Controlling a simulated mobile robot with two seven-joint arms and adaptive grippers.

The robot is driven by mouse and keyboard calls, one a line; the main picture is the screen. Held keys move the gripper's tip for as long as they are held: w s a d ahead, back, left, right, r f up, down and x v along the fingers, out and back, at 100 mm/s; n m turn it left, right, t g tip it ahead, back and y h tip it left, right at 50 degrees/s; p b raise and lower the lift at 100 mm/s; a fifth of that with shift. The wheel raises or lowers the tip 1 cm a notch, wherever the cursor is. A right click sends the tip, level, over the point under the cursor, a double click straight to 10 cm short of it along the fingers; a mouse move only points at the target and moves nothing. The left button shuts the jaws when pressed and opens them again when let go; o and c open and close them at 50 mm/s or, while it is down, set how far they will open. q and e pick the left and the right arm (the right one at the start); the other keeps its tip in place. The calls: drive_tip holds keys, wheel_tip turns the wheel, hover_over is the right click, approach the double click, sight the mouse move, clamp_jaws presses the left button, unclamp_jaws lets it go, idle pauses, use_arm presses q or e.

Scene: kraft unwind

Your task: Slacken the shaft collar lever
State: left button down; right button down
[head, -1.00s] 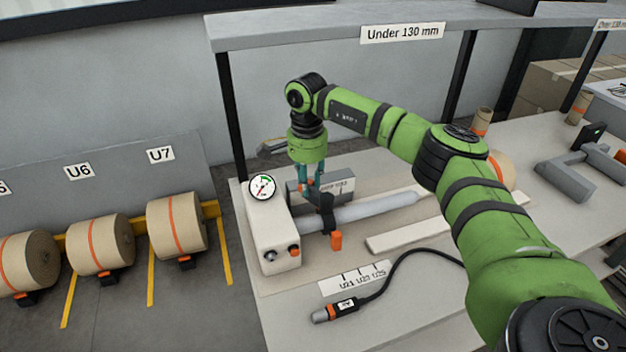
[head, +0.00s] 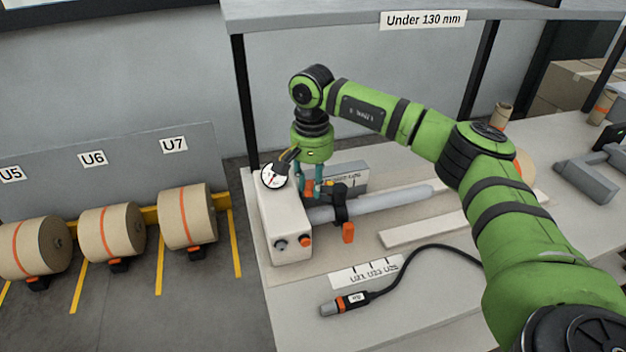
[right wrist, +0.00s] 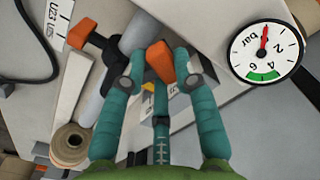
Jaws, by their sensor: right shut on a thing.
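The black shaft collar (head: 341,207) sits around the grey shaft (head: 390,199), close to the white housing (head: 283,225). An orange block (head: 348,233) hangs at the collar's front side; it also shows in the right wrist view (right wrist: 80,34). My right gripper (head: 317,192) points down over the shaft beside the collar. In the right wrist view its teal fingers are shut on an orange lever tip (right wrist: 159,59). In the head view the fingers mostly hide that tip. My left gripper is out of view.
A pressure gauge (right wrist: 265,52) on the housing is close to my gripper; its red needle is off the green zone. A black cable with a connector (head: 345,304) lies in front. A pale bar (head: 425,232) lies right of the shaft. A shelf (head: 300,15) spans above.

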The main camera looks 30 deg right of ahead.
sight(312, 186)
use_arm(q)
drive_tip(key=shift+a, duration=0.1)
use_arm(e)
drive_tip(key=shift+s, duration=0.1)
idle(0.4)
drive_tip(key=c, duration=0.9)
unclamp_jaws()
drive_tip(key=shift+c, duration=0.2)
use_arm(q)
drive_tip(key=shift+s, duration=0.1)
use_arm(e)
wheel_tip(312, 186, up, 12)
